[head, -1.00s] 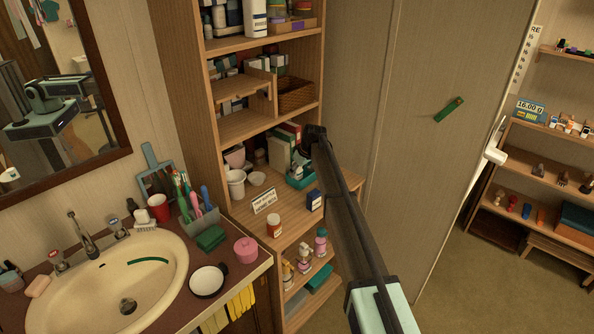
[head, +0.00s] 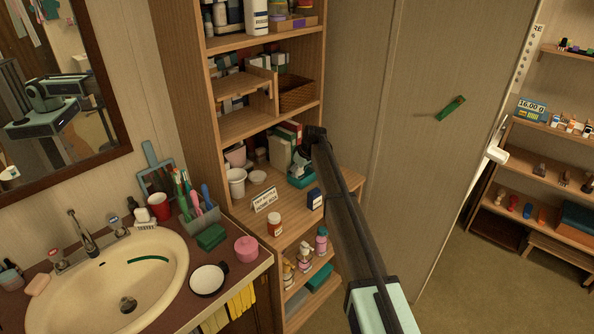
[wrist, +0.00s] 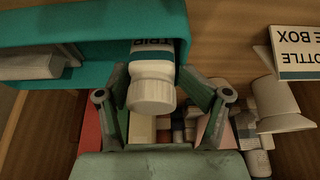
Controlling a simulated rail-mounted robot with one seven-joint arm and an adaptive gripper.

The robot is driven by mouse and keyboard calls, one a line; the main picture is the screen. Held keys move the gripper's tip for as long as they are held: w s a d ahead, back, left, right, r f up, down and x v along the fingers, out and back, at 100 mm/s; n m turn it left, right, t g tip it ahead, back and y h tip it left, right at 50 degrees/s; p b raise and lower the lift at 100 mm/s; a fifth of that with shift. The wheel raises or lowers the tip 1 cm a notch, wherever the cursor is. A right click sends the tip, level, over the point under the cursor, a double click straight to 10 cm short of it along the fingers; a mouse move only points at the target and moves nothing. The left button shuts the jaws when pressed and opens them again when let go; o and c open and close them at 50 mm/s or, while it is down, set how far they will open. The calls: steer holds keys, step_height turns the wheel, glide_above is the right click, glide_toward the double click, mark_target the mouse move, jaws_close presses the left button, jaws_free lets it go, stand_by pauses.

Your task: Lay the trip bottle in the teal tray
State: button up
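The trip bottle (wrist: 153,85) shows in the wrist view with a white ribbed cap and a white and teal label reading "TRIP". Its cap points toward the wrist camera, and its far end is over or inside the teal tray (wrist: 95,28). In the head view the teal tray (head: 300,182) stands on the cabinet counter, partly behind my arm. My gripper (wrist: 155,78) has one finger on each side of the bottle, close against it, and looks shut on it. In the head view my gripper (head: 308,145) is dark and small, and the bottle cannot be made out.
A printed sign (head: 265,199), an orange-labelled jar (head: 275,224) and a dark blue box (head: 314,199) stand on the counter's front. White cups (head: 236,181) stand to the left. Boxes stand behind the tray, and a shelf (head: 250,122) is above. The sink (head: 128,280) is at left.

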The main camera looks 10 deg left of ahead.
steer(key=shift+o, duration=0.8)
steer(key=shift+w+d+f, duration=0.15)
steer(key=shift+d+f, duration=0.1)
steer(key=shift+f, duration=0.5)
steer(key=shift+r, duration=0.25)
steer(key=shift+a+r, duration=0.1)
steer(key=shift+r, duration=0.15)
steer(key=v, duration=1.1)
steer(key=shift+r, duration=0.35)
